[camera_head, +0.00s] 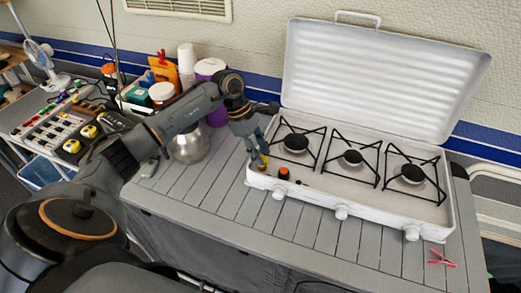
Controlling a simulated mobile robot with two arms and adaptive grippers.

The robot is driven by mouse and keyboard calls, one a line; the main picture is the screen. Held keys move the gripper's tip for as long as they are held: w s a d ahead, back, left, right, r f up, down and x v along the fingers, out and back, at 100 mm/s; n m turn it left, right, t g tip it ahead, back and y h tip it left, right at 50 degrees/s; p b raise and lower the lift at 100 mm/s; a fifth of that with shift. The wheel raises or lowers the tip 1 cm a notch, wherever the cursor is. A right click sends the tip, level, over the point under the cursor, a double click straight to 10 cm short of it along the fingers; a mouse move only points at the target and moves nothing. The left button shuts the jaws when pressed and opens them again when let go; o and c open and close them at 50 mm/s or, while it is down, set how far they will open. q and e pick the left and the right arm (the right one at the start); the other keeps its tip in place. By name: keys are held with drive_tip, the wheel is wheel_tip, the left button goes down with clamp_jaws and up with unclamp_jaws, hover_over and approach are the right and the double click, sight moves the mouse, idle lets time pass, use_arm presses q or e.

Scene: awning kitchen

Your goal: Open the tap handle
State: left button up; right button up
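The white camping stove (318,195) stands on the grey slatted table with its lid raised. Three white knobs sit along its front: a left knob (279,192), a middle knob (341,211) and a right knob (411,233). No clearly recognisable tap handle shows; a small yellow part (261,162) sits at the stove's left end, by my fingers. My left gripper (258,152) reaches down there from the left, by the left burner. Whether it touches the yellow part, and whether its fingers are open, is too small to tell. My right gripper is out of view.
An orange-and-black piece (283,173) is on the stove's front left. A silver pot (189,146) stands left of the stove, partly behind my arm. Jars and a purple container (209,68) stand behind. Red pliers-like tool (441,258) lies front right. The front slats are mostly clear.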

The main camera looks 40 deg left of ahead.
use_arm(q)
drive_tip(key=shift+f, duration=0.2)
drive_tip(key=c, duration=0.7)
clamp_jaws()
